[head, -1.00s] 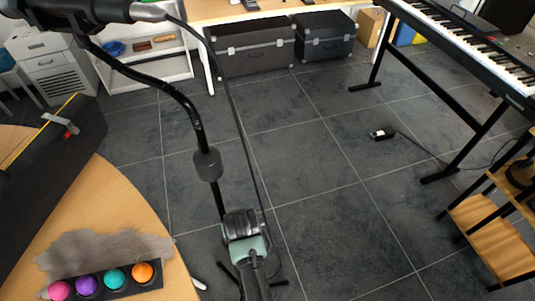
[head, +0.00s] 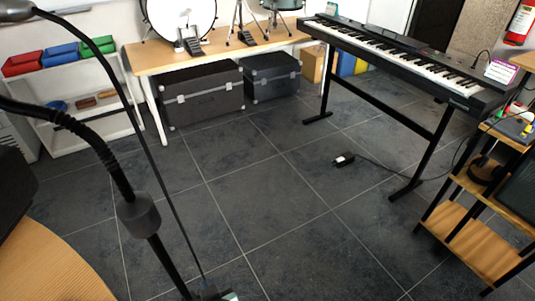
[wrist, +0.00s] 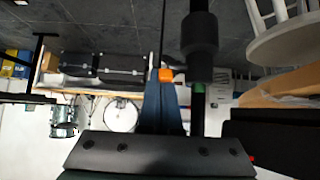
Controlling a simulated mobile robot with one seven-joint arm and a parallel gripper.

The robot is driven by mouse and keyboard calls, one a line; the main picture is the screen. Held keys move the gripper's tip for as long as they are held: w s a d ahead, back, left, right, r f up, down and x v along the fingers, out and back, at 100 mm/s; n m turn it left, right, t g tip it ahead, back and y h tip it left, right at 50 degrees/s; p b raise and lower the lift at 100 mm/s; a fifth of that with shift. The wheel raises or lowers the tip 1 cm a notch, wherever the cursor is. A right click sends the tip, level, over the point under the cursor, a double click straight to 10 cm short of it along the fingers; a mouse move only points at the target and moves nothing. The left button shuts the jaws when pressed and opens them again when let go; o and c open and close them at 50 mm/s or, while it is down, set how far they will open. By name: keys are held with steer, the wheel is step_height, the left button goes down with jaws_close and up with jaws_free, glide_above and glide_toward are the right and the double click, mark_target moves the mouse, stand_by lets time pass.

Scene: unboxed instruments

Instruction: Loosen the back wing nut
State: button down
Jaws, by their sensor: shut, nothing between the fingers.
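No wing nut can be made out in either view. A black stand with a bent gooseneck (head: 95,145) and a grey cylindrical weight (head: 138,211) runs down the left of the head view. The weight also shows in the wrist view (wrist: 200,34), just right of my gripper (wrist: 165,77). My gripper is shut and empty; its blue fingers narrow to an orange tip, beside the stand's pole. I cannot tell whether it touches the pole.
A round wooden table (head: 45,262) is at the lower left. A keyboard (head: 400,50) on a black stand and a wooden shelf unit (head: 475,240) are at the right. Black cases (head: 205,97) sit under a bench (head: 145,62) with drums. The middle floor is clear, except for a pedal (head: 343,159).

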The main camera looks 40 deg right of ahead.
step_height(320, 180, up, 5)
steer(key=w+t, duration=0.1)
steer(key=w, duration=0.1)
steer(key=s+f+v, duration=0.1)
steer(key=v, duration=1)
steer(key=d+r+n+t+h, duration=0.2)
steer(key=d+h, duration=0.2)
steer(key=d, duration=0.3)
steer(key=w+d+r+n+t+h, duration=0.1)
steer(key=d+r+n+t+h, duration=0.1)
steer(key=d, duration=0.5)
steer(key=shift+r+t+h+b, duration=0.3)
steer(key=shift+t+h+b, duration=0.15)
steer(key=shift+h, duration=0.55)
steer(key=shift+w+n, duration=0.1)
steer(key=shift+n, duration=0.2)
